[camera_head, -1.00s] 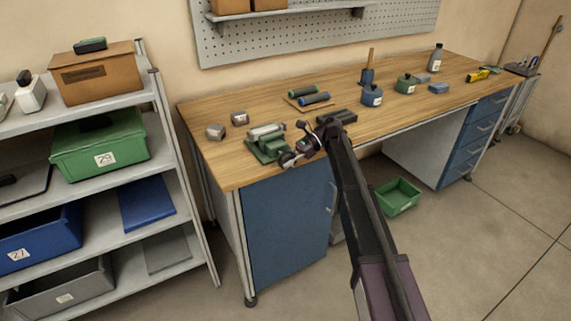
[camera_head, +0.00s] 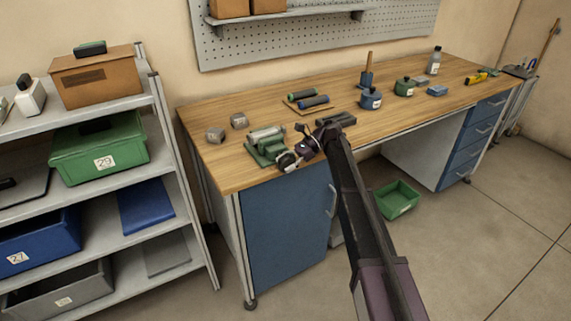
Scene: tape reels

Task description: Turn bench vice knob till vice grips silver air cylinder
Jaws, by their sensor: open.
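The green bench vice (camera_head: 262,154) stands at the front left of the workbench. The silver air cylinder (camera_head: 266,134) lies at the top of the vice, between its jaws as far as I can see; whether they press on it I cannot tell. The vice knob (camera_head: 287,160) sticks out at the front edge of the bench. My gripper (camera_head: 296,157) is open and at the knob, partly covering it. Whether the fingers touch the knob is too small to tell.
The wooden workbench (camera_head: 233,178) also bears two grey blocks, a small board (camera_head: 322,109) with dark rolls, and several pots and tools farther right. A dark block (camera_head: 342,118) lies close behind my wrist. A shelf rack with bins stands at the left.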

